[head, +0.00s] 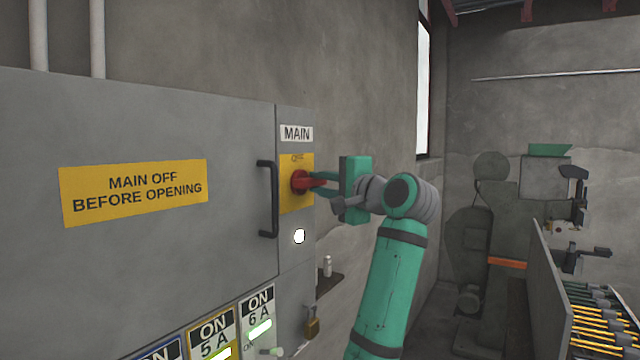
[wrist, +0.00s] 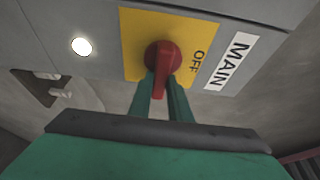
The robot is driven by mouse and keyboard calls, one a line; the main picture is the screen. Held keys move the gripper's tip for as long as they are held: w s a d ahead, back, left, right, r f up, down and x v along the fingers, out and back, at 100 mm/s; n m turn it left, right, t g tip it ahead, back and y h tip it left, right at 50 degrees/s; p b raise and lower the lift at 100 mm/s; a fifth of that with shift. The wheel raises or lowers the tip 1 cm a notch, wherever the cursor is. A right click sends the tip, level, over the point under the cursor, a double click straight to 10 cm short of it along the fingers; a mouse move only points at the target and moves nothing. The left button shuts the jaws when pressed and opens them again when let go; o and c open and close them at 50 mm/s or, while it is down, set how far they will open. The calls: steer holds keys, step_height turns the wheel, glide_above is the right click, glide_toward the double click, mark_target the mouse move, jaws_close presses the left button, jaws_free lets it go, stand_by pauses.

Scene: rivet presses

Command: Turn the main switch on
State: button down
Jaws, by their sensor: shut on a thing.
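The main switch (head: 299,181) is a red rotary knob on a yellow plate (head: 296,204) under a MAIN label (head: 297,133), on the narrow right part of the grey cabinet. It also shows in the wrist view (wrist: 162,58), its handle lying between my fingers. The plate's word OFF (wrist: 197,63) is readable beside it; any ON mark is hidden or cannot be made out. My gripper (head: 318,184) reaches in from the right. In the wrist view its two green fingers (wrist: 160,96) are shut on the handle.
A black door handle (head: 267,199) stands out just left of the switch. A round white lamp (head: 299,236) glows below it. A padlock (head: 312,327) hangs lower, near a small shelf with a bottle (head: 327,266). A press (head: 495,230) and a rack of rods (head: 600,330) stand at right.

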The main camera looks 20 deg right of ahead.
steer(key=shift+f, duration=0.1)
stand_by(0.3)
steer(key=c, duration=1.6)
jaws_free()
steer(key=shift+c, duration=0.2)
steer(key=v, duration=1)
steer(key=shift+s, duration=0.35)
